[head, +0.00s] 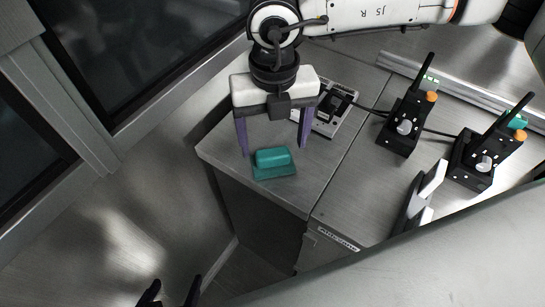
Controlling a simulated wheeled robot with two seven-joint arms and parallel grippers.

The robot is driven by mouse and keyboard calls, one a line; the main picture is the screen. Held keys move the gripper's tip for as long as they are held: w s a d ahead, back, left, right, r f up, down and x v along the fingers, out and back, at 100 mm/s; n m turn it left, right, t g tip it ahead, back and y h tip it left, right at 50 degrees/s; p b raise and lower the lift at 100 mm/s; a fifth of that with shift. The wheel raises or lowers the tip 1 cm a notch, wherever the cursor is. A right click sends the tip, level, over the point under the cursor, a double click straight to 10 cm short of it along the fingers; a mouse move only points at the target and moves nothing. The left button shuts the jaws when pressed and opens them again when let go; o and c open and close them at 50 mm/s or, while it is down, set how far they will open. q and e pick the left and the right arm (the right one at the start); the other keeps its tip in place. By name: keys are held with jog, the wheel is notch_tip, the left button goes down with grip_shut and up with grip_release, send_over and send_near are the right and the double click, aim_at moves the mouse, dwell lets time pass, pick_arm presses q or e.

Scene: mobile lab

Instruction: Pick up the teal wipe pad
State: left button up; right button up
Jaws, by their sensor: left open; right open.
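The teal wipe pad (274,170) lies flat near the front corner of the grey bench. It is a block with a raised top and a wider base. My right gripper (274,152), with a white and black body and purple fingers, is above the bench and points down. It is open, with one fingertip towards each side of the pad; no contact shows. My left gripper (172,291) shows only as two dark fingertips at the bottom edge, apart, over the floor and away from the pad. The rest of it is out of frame.
The bench top (330,180) is bare around the pad, with its edge close by. A grey device (335,112) stands behind the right gripper. Two black devices with orange knobs (407,122) (486,150) stand to the right, with cables. A black and white object (420,200) stands nearer.

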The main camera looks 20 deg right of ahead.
aim_at(273, 152)
notch_tip(273, 152, down, 4)
jog(key=shift+a+f+p, duration=0.1)
jog(key=shift+f+p, duration=0.1)
jog(key=shift+p, duration=0.1)
jog(key=c, duration=1.2)
jog(key=shift+o, duration=0.2)
jog(key=shift+r, duration=0.15)
